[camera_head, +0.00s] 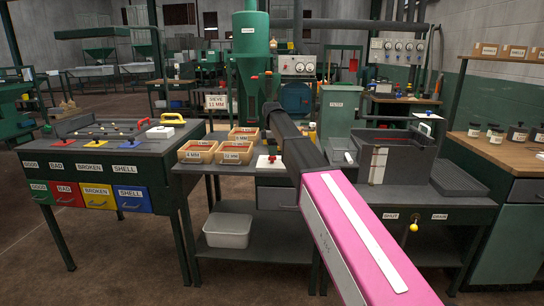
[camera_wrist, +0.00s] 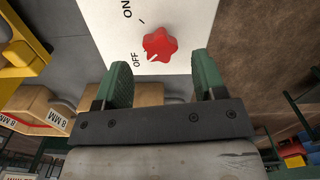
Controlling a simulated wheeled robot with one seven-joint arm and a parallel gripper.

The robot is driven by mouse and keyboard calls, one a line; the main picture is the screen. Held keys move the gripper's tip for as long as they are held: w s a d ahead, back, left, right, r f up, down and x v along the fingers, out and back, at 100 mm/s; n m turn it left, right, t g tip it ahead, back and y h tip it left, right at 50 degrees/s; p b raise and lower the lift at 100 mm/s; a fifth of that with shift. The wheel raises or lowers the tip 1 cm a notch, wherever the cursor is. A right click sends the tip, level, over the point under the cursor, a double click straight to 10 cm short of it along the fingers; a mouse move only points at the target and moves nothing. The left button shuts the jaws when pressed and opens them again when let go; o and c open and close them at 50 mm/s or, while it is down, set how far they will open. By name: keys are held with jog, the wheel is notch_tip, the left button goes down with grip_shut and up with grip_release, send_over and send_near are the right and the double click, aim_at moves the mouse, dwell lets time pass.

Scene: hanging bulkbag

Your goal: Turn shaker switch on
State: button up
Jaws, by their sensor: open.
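The shaker switch is a red lobed knob (camera_wrist: 160,44) on a white plate (camera_wrist: 105,22) with ON and OFF printed on it. In the wrist view the knob's white mark points toward OFF. In the head view the white plate (camera_head: 263,164) with its small red knob lies on the dark middle table, left of my arm. My gripper (camera_wrist: 157,78) is open, with its two green fingers apart and nothing between them. In the wrist view the knob shows just beyond the fingertips, between their lines; I cannot tell the height gap. In the head view I cannot make out my fingers.
Wooden bins (camera_head: 233,152) with size labels stand left of the switch. A grey open box (camera_head: 405,158) stands right of my arm. A green hopper machine (camera_head: 250,60) rises behind the middle table. The left sorting table (camera_head: 105,155) has coloured drawers.

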aim_at(272, 158)
jog(key=shift+f, duration=1.6)
jog(key=c, duration=0.9)
